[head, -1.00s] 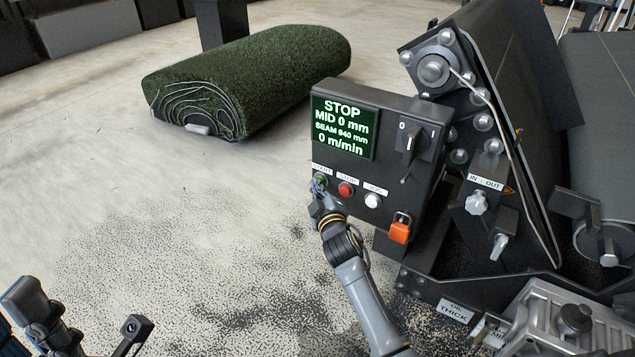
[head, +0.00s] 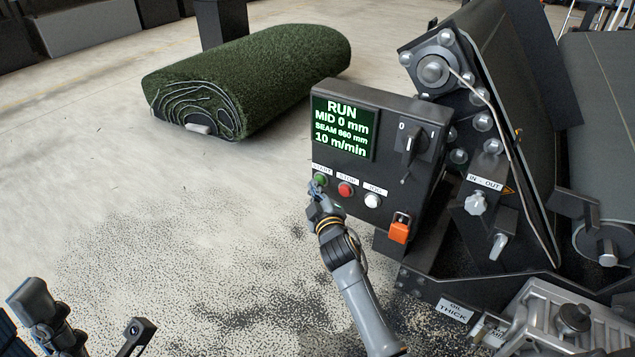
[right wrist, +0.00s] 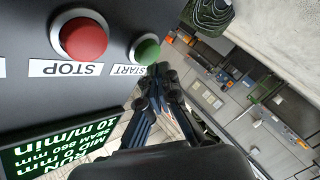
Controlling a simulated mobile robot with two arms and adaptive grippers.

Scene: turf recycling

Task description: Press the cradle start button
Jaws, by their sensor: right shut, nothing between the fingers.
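The control panel (head: 376,230) stands in the middle of the head view. Its green START button (head: 320,180) is at the left of the button row, and also shows in the right wrist view (right wrist: 146,50). My right gripper (head: 316,190) is shut and empty, its tips right by the green button. I cannot tell whether they touch it. The screen (head: 341,127) reads RUN, MID 0 mm, 10 m/min; the seam figure looks like 860 mm.
A red STOP button (head: 345,189) and a white button (head: 373,200) sit just right of START. A rotary switch (head: 410,145) and an orange padlock (head: 400,229) are on the same panel. A green turf roll (head: 260,75) lies behind.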

